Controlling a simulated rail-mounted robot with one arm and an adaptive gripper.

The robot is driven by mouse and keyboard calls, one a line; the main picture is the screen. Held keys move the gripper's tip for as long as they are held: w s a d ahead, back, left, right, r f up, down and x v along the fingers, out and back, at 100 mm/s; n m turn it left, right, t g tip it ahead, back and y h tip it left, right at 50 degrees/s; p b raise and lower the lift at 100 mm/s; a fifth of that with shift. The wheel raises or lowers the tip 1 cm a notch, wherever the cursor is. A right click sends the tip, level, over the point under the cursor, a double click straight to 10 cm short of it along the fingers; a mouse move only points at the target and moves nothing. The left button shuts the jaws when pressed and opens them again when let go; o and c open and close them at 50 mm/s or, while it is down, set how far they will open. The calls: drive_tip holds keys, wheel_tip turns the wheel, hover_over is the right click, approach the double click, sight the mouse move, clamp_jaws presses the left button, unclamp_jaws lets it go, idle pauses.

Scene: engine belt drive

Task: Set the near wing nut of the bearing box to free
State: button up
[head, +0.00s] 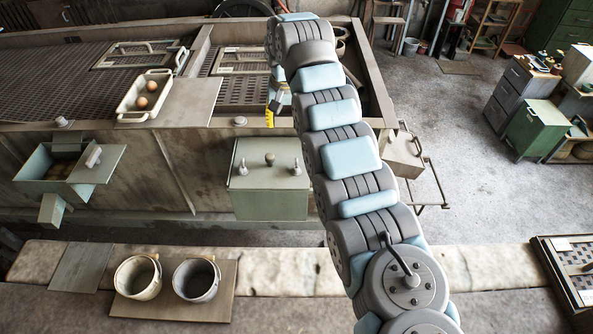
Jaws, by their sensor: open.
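A grey-green box (268,205) with a flat lid is fixed to the front of the long metal housing, near the middle of the head view. It looks like the bearing box. Several small upright knobs stand on its lid: one at the left (243,168), one at the middle back (270,158) and one at the right (296,169). I cannot tell which is the near wing nut or how it is set. My gripper (277,102) is open, above and behind this box, apart from the lid. My arm partly hides it, and its fingertips are small in view.
A tray with two eggs (144,97) stands on the housing top. An open-lidded box (70,168) is on the housing front at the left. Two metal pots (138,278) stand on a board in front. A smaller box (404,160) sits right of my arm.

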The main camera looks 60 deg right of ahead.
sight(296, 167)
drive_tip(key=s+r+g, duration=0.1)
drive_tip(key=s, duration=0.3)
drive_tip(key=shift+y, duration=0.3)
drive_tip(key=f, duration=0.8)
drive_tip(key=f+p, duration=0.1)
drive_tip(key=f, duration=0.8)
drive_tip(key=shift+w+a, duration=0.1)
drive_tip(key=shift+a, duration=0.1)
clamp_jaws()
